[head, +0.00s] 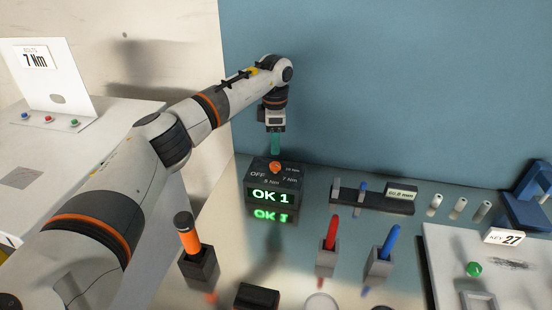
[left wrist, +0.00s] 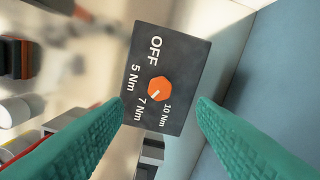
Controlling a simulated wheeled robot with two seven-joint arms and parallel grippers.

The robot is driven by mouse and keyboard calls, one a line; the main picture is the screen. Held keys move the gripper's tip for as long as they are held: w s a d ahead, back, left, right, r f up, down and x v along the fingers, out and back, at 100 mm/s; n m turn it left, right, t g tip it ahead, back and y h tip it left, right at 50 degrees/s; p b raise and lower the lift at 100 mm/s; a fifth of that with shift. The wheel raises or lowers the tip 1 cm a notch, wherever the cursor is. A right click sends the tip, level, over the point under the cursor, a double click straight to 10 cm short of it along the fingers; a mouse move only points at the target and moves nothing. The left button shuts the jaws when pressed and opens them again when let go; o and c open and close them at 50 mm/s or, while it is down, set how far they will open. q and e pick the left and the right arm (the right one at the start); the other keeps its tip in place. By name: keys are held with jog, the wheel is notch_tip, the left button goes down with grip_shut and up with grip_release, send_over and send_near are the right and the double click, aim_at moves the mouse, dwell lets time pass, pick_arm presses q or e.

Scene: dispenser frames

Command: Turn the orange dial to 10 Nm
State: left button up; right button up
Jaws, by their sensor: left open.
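The orange dial (head: 275,167) sits on top of a dark box (head: 262,181) with a lit green "OK 1" display. In the left wrist view the dial (left wrist: 159,88) is a hexagonal knob with a white mark towards the 7 Nm label (left wrist: 147,111). OFF, 5 Nm and 10 Nm (left wrist: 167,115) are printed around it. My left gripper (head: 276,151) points down above the dial. In the wrist view its green fingers (left wrist: 161,102) are open, one on each side of the dial and apart from it. My right gripper is not in view.
An orange-and-black tool (head: 187,234), a red one (head: 331,233) and a blue one (head: 389,242) stand in holders in front. A dark rack (head: 372,199) stands right of the box. The blue wall (head: 400,90) is behind.

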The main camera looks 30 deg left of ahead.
aim_at(275, 165)
pick_arm(q)
notch_tip(275, 165, down, 6)
jog(key=shift+f+p, duration=0.1)
jog(key=shift+p, duration=0.65)
jog(key=shift+f, duration=0.8)
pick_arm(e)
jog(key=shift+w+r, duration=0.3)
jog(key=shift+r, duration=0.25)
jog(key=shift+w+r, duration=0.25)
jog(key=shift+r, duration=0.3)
pick_arm(q)
jog(key=shift+c, duration=0.4)
jog(key=c, duration=0.9)
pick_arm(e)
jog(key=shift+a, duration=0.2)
